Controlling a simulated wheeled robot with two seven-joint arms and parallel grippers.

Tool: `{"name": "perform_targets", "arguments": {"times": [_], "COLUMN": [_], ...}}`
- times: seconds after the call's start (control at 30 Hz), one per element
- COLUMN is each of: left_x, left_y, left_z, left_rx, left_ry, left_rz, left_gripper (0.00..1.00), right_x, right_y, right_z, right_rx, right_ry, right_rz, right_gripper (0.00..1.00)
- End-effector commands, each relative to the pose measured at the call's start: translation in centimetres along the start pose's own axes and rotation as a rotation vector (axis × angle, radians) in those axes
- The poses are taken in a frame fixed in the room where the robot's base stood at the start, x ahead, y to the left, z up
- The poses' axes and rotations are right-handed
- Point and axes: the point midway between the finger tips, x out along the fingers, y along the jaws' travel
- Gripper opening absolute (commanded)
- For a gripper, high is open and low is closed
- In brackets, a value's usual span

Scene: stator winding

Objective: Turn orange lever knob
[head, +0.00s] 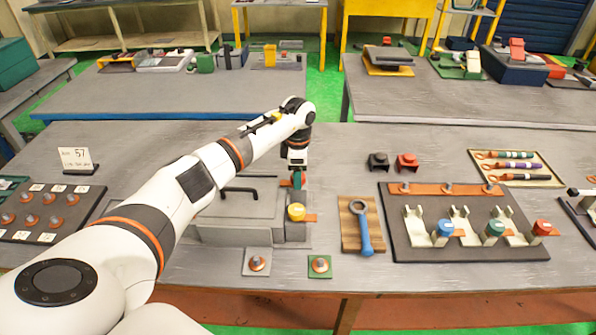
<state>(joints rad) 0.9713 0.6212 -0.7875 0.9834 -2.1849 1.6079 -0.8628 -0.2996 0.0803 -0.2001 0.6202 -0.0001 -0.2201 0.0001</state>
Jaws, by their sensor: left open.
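A yellow-orange knob (296,211) sits on the right end of a grey box-like fixture (235,234), with a small orange lever piece (310,217) sticking out to its right. My left arm reaches across the fixture from the left. My left gripper (298,182) points down just behind and above the knob, apart from it in the picture. It is open, with teal and orange parts showing around its fingertips; whether these are fingers or something behind them is too small to tell. My arm hides part of the fixture. My right gripper is not in view.
A dark board (462,250) with blue, green and red knobs lies at right. A blue-handled ring tool (363,228) lies on a wooden block. Black and red blocks (406,163) stand behind. Two small plates with studs (320,265) lie in front. A studded board (46,214) is at left.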

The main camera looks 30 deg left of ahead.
Motion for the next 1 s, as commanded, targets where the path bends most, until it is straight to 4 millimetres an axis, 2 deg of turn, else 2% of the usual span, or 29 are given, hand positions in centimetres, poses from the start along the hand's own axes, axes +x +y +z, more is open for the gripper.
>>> {"name": "perform_targets", "arguments": {"times": [0.03,0.2,0.3,0.67,1.0], "left_x": [0.0,-0.1,-0.1,-0.1,0.0], "left_y": [0.0,0.0,0.0,-0.1,-0.1], "left_z": [0.0,0.0,0.0,0.1,0.1], "left_rx": [0.0,0.0,0.0,-0.068,-0.328], "left_ry": [0.0,0.0,0.0,-0.001,0.0], "left_rz": [0.0,0.0,0.0,-0.002,-0.003], "left_gripper": [0.57,0.29,0.17,0.17,0.17], "right_x": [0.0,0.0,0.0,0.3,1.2], "right_y": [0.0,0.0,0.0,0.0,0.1], "right_z": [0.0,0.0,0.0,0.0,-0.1], "right_rx": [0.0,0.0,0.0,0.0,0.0], "right_ry": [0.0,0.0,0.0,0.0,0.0], "right_rz": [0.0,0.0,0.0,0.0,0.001], "right_gripper": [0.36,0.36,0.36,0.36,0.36]}}
